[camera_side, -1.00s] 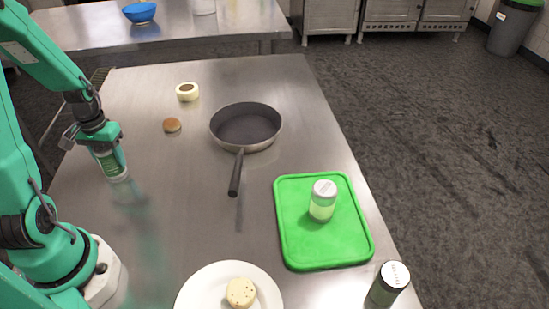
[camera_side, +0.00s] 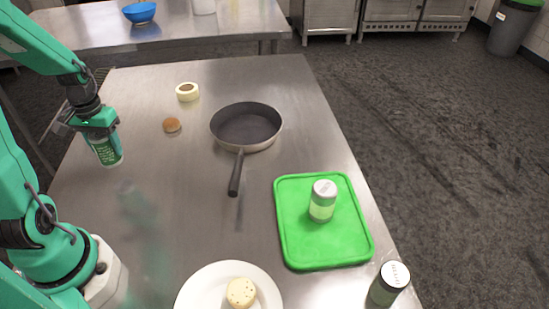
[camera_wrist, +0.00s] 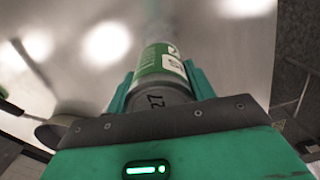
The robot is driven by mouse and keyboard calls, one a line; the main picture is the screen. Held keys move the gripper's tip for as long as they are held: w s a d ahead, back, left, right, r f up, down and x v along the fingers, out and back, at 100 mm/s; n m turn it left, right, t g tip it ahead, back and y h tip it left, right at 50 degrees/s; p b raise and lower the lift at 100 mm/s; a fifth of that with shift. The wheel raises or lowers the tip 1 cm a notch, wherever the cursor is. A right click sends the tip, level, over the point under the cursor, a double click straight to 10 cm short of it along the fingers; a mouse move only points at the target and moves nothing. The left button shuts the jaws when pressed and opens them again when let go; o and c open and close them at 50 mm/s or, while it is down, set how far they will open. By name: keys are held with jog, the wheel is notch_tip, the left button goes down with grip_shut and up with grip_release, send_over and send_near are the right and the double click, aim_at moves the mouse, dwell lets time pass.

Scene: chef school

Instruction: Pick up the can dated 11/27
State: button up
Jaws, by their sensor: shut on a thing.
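A can with a green and white label (camera_side: 107,150) hangs below my gripper (camera_side: 98,130) at the left of the side view. In the wrist view the same can (camera_wrist: 162,62) sits between the two teal fingers of my gripper (camera_wrist: 160,85). My gripper is shut on it. Its dark end, facing the wrist camera, carries markings ending in "27"; the rest of the date is hidden. The can is held a little above the steel table (camera_side: 190,220), slightly tilted.
A frying pan (camera_side: 245,127), a small brown bun (camera_side: 172,125) and a roll of pale tape (camera_side: 187,92) are on the table. A shaker (camera_side: 322,200) stands on a green board (camera_side: 290,245).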

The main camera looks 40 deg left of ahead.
jog(key=w+d+r, duration=0.2)
jog(key=d+r, duration=0.4)
jog(key=d, duration=0.4)
jog(key=shift+w+d+r, duration=0.15)
jog(key=shift+d+r, duration=0.05)
jog(key=shift+d, duration=0.05)
jog(key=shift+w+a, duration=0.1)
dwell(0.3)
